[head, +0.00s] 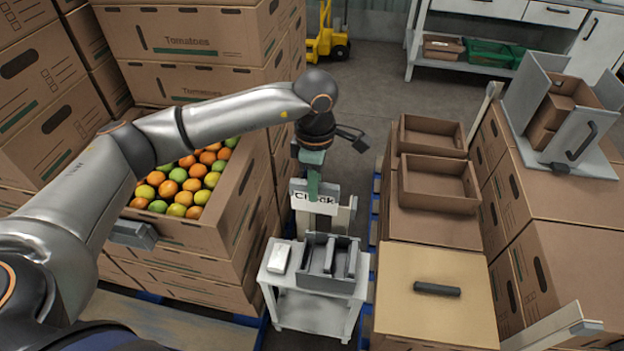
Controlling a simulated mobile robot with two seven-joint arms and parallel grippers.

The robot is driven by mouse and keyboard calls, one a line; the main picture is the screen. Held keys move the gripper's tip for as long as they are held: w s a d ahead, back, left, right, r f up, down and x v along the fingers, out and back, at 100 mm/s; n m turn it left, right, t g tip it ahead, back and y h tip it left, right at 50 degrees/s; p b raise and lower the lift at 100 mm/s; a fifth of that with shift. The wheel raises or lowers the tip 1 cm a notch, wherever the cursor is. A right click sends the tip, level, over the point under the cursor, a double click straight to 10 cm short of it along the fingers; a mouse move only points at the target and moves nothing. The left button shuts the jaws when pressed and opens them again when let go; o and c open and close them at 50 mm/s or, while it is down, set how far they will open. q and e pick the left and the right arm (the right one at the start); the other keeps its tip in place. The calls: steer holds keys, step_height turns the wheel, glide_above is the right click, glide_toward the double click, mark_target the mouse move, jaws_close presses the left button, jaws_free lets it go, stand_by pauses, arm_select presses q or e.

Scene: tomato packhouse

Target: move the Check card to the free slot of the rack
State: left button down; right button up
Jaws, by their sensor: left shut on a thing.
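My left gripper (313,186) reaches in from the left and points down over the small white stand. It is shut on the white Check card (301,198), whose black lettering is partly covered by a finger. The card hangs above and behind the rack, apart from it as far as I can see. The dark grey rack (317,280) stands on the white stand (283,301), with upright dividers and slots between them. Which slots are free is hard to tell from here. My right gripper is not in view.
A small white block (281,257) lies on the stand left of the rack. A carton of tomatoes (244,215) stands close on the left. On the right are cartons with open trays (436,180) and a black handle-like piece (437,289).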

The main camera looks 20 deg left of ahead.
arm_select(q)
step_height(320, 180, down, 23)
steer(key=w+a+n+b, duration=0.1)
steer(key=a+n+b, duration=0.2)
steer(key=n+b, duration=0.5)
steer(key=n, duration=1)
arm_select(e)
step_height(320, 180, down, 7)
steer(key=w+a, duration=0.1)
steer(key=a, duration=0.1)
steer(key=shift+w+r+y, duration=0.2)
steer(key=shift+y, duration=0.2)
arm_select(q)
steer(key=shift+f+b, duration=0.1)
steer(key=shift+b, duration=0.2)
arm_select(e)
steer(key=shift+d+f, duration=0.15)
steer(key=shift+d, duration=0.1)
arm_select(q)
steer(key=shift+f, duration=0.1)
steer(key=shift+f+b, duration=1)
steer(key=shift+f, duration=0.25)
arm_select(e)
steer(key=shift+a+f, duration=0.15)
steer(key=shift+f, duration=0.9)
